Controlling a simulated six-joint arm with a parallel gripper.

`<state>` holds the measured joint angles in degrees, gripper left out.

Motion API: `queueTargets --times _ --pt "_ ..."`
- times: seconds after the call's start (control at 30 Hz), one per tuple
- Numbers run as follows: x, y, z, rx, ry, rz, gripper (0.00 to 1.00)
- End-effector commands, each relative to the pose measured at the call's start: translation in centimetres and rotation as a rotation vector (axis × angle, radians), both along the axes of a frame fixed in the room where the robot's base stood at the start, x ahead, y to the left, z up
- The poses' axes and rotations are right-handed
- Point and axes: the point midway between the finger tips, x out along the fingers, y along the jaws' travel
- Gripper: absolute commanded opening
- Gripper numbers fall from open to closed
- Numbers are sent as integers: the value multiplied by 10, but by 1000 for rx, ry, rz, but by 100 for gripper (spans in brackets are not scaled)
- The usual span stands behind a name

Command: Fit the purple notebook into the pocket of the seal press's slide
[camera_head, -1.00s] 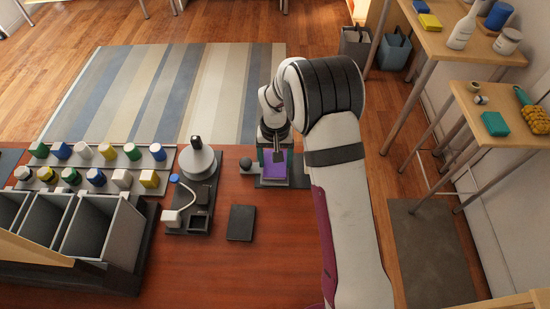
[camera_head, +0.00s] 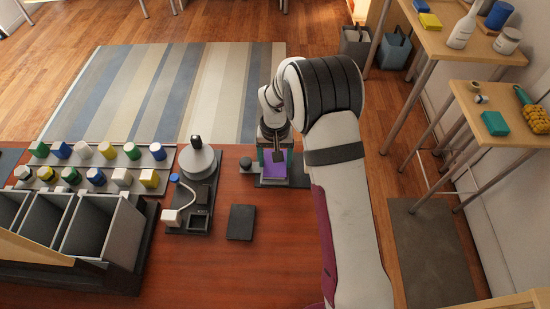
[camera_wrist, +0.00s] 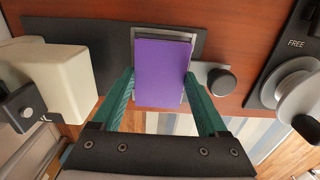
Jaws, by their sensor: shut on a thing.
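The purple notebook (camera_wrist: 162,74) is between the green fingers of my gripper (camera_wrist: 160,88), which is shut on its two sides. It also shows in the head view (camera_head: 275,167), below my gripper (camera_head: 277,150). In the wrist view a pale metal frame (camera_wrist: 161,31), apparently the slide's pocket, shows around the notebook's far end. The notebook lies over this frame; I cannot tell whether it is seated inside or just above. The seal press's dark base (camera_wrist: 92,48) is beside it, with a cream block (camera_wrist: 55,82) to the left. My arm hides part of the press in the head view.
A round dark knob (camera_wrist: 221,82) stands close right of the fingers. Bins (camera_head: 105,228) and rows of coloured blocks stand farther left.

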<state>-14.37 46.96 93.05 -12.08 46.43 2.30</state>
Motion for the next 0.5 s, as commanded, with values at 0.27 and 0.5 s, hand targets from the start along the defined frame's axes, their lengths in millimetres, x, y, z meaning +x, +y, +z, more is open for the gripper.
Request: queueTargets --times 0.27,0.5 --pt "0 0 -4 0 0 0 5" --pt "0 0 -4 0 0 0 5"
